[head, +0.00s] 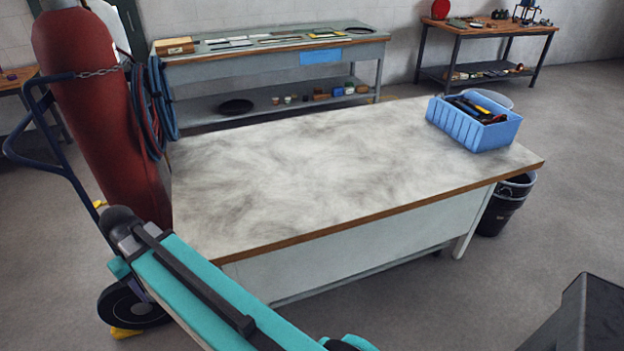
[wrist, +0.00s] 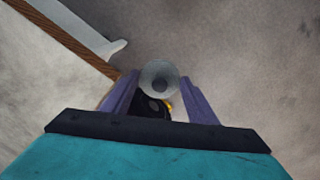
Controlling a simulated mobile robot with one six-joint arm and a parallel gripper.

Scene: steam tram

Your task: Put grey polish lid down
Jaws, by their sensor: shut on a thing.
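The grey polish lid (wrist: 160,76) is a small round grey piece with a darker centre, seen in the wrist view. My gripper (wrist: 160,88) is shut on it, with one purple finger on each side. The lid is held beyond the brown table edge, with floor behind it in the picture. I cannot tell its height. In the head view I can make out neither the lid nor the gripper's fingers; only my teal arm shows at the lower left.
A worktable (head: 300,165) with a smudged pale top is mostly clear. A blue bin (head: 470,130) of tools stands at its right end. A red gas cylinder (head: 100,110) on a hand truck stands at the left. A black bucket (head: 502,208) stands on the floor at right.

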